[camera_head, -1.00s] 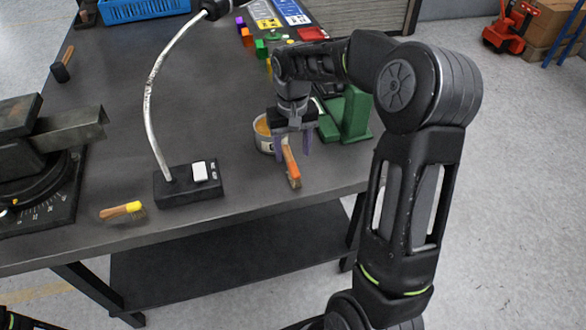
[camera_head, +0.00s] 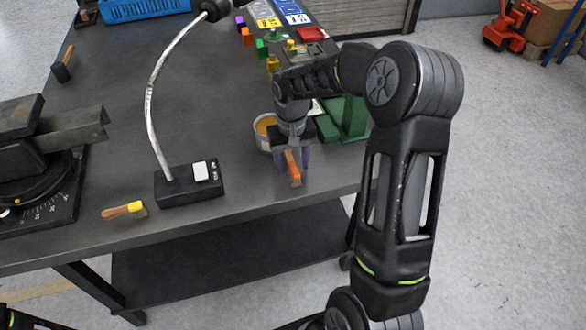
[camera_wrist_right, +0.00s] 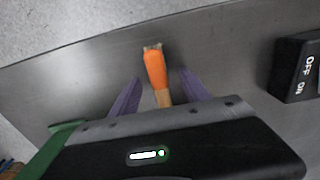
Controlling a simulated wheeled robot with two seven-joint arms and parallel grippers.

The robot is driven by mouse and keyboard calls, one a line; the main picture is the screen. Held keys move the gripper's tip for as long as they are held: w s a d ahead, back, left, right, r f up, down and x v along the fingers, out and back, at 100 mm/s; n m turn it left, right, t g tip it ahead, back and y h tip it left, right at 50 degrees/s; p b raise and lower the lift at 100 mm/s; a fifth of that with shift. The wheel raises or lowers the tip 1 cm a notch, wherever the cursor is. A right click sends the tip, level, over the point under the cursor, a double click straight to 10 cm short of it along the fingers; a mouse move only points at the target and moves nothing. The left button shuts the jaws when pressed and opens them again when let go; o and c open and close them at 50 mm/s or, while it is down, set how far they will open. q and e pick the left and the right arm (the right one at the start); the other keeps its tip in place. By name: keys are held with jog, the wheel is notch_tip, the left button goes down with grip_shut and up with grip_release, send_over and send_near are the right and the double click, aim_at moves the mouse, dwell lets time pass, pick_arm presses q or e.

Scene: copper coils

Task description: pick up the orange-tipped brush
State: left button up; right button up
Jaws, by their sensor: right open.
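The orange-tipped brush (camera_head: 293,168) lies on the dark table near its front right edge. In the right wrist view its orange end (camera_wrist_right: 155,68) points away from my gripper, and its wooden part runs back under the gripper body, which hides the rest. My right gripper (camera_head: 294,163) is open above the brush, with one purple finger on each side of it. Gaps show between both fingers and the brush in the right wrist view (camera_wrist_right: 160,95). My left gripper is not visible.
A round tin (camera_head: 264,133) stands just behind my right gripper, and a green metal stand (camera_head: 350,120) is to its right. Table between lamp base and gripper is clear.

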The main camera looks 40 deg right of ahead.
aim_at(292, 162)
jog(key=shift+c, duration=0.5)
grip_shut()
jog(key=shift+r, duration=0.15)
notch_tip(292, 162, up, 10)
jog(key=shift+f+b, duration=0.1)
jog(key=shift+b, duration=0.3)
dwell(0.5)
jog(key=c, duration=0.6)
grip_release()
grip_shut()
jog(key=w+a+n, duration=0.3)
jog(key=w+a, duration=0.1)
jog(key=a, duration=1.3)
jog(key=shift+w+n, duration=0.2)
jog(key=shift+n, duration=0.2)
